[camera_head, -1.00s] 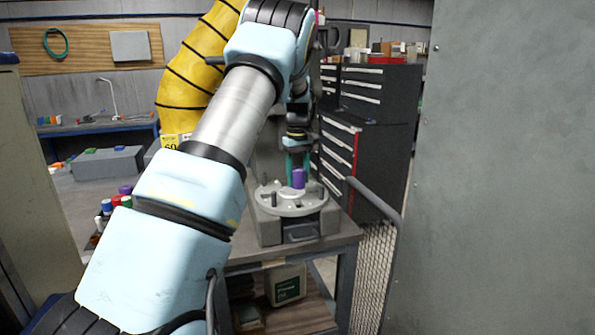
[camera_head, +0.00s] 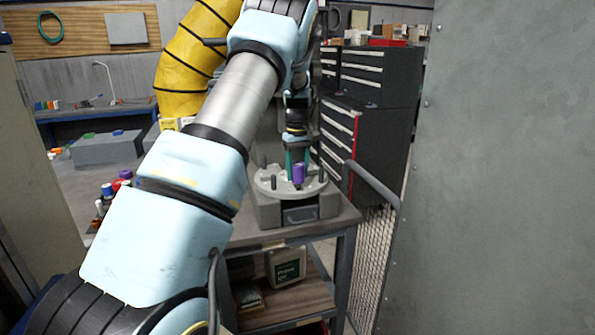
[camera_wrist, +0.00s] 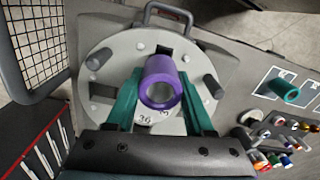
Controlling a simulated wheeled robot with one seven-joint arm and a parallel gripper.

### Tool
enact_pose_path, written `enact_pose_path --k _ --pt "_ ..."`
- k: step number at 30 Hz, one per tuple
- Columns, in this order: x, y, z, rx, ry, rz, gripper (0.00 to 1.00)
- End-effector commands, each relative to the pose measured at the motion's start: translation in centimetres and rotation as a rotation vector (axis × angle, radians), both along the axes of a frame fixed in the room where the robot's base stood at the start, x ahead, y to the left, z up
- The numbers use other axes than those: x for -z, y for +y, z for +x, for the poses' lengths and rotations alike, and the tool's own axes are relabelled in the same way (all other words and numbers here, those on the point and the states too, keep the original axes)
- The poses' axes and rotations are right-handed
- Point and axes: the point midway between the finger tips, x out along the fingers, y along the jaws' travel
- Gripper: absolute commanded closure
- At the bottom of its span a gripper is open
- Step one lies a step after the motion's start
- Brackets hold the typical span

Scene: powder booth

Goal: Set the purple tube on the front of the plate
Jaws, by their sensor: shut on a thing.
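The purple tube (camera_head: 298,173) is a short hollow cylinder. My gripper (camera_head: 296,165) points down with its green fingers shut on the tube, over the round grey plate (camera_head: 268,190). In the wrist view the tube (camera_wrist: 161,80) stands between the two green fingers (camera_wrist: 163,100), its open end facing the camera. The plate (camera_wrist: 100,100) there has dark upright pegs around its rim and a square dark slot. Printed numbers show on the plate beside the tube. Whether the tube's lower end touches the plate is hidden.
The plate sits on a grey base with a handle (camera_wrist: 168,12) on a bench. A mesh guard (camera_head: 372,250) and dark drawer cabinets (camera_head: 375,150) stand to the right. In the wrist view a green tube (camera_wrist: 284,89) and several coloured tubes lie at the right.

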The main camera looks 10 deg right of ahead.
Motion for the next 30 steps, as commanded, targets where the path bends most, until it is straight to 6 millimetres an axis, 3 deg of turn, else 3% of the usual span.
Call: enact_pose_path --k 30 --pt "1.3 0.0 0.0 0.0 -0.001 0.0 1.0"
